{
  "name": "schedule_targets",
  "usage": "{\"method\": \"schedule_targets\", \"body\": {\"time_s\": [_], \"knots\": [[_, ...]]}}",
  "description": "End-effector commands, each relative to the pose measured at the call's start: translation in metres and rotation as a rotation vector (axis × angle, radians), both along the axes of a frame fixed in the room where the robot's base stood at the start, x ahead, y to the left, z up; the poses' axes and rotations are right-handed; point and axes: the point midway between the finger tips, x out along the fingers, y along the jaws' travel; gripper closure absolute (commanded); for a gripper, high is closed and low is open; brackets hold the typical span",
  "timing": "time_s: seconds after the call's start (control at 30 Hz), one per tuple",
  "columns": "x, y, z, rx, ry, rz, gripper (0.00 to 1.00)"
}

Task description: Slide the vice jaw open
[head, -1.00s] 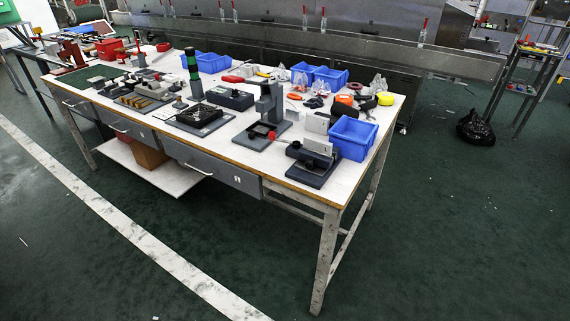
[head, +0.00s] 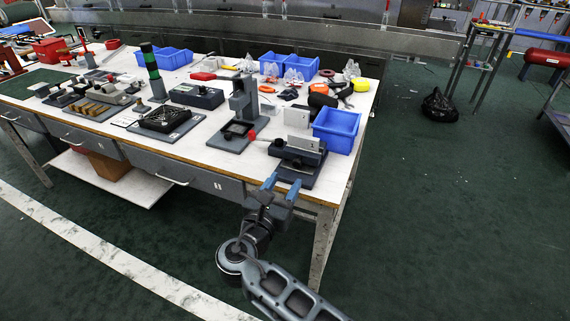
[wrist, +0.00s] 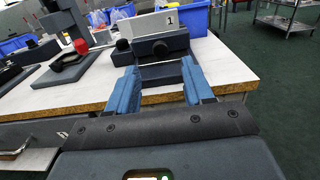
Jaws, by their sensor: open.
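The vice (head: 298,158) is a dark grey block device on a base plate at the front right of the workbench, with a white plate marked 1 (head: 302,143) standing behind it. My gripper (head: 281,188) is open and empty at the bench's front edge, just in front of the vice. In the wrist view its two blue fingers (wrist: 156,88) point at the vice base, apart from the knob. Whether a fingertip touches the base cannot be told.
A blue bin (head: 336,130) stands right behind the vice. A grey press with a red knob (head: 243,117) stands to its left. A fan fixture (head: 165,121) and a green-black signal tower (head: 152,70) are farther left. The floor in front of the bench is clear.

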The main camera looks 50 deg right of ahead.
Motion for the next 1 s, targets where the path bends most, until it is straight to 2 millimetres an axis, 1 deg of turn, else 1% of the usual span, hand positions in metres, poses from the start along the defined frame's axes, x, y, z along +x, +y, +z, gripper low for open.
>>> {"method": "schedule_targets", "body": {"time_s": [0.17, 0.4, 0.5, 0.67, 0.9, 1.0], "knots": [[0.007, -0.019, 0.001, -0.002, 0.0, -0.004, 0.49], [0.019, -0.054, 0.001, -0.001, -0.001, -0.003, 0.49], [0.023, -0.063, 0.0, 0.0, -0.001, -0.002, 0.49], [0.026, -0.071, 0.0, 0.0, -0.001, 0.0, 0.49], [0.026, -0.072, 0.0, 0.001, -0.002, 0.001, 0.49], [0.026, -0.071, 0.0, 0.001, -0.002, 0.001, 0.57]]}}
